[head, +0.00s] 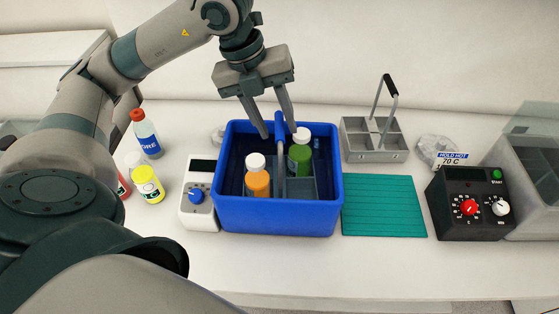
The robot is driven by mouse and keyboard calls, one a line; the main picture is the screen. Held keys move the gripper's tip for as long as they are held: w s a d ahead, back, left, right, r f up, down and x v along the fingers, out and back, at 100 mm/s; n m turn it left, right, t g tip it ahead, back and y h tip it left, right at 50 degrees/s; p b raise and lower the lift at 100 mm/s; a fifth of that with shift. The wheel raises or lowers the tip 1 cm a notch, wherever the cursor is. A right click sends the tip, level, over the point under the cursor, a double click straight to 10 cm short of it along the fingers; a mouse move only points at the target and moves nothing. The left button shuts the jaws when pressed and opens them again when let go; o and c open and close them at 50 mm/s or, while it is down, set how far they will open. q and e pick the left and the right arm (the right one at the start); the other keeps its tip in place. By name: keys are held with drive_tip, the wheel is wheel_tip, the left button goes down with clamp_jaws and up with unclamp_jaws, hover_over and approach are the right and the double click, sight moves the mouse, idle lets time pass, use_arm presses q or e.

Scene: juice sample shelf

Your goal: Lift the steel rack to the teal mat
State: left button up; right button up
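A grey rack (299,186) with an upright blue handle stands inside the blue tub (275,216). It holds an orange bottle (257,181) and a green bottle (300,156), both with white caps. My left gripper (278,134) is open above the tub, its fingers apart on either side of the handle's top in this view. I cannot tell whether they touch it. A second grey rack (375,156) with a black-gripped handle stands empty behind the teal mat (383,207). The teal mat lies flat and bare right of the tub. My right gripper is not in view.
A white device with a blue knob (197,203) stands left of the tub. A red-capped bottle (147,137) and a yellow bottle (148,186) stand further left. A black control box (467,210) and a clear-sided bin (530,185) stand right of the mat.

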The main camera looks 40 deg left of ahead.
use_arm(q)
drive_tip(key=shift+w+d+f+p, duration=0.1)
drive_tip(key=shift+d+f+p, duration=0.25)
drive_tip(key=shift+f+p, duration=0.3)
drive_tip(key=p+x, duration=0.1)
drive_tip(key=x, duration=0.1)
drive_tip(key=shift+d+f, duration=0.25)
drive_tip(key=shift+f, duration=0.1)
drive_tip(key=shift+w+f, duration=0.15)
drive_tip(key=shift+f, duration=0.3)
drive_tip(key=shift+r+p, duration=0.1)
drive_tip(key=shift+p, duration=0.2)
clamp_jaws()
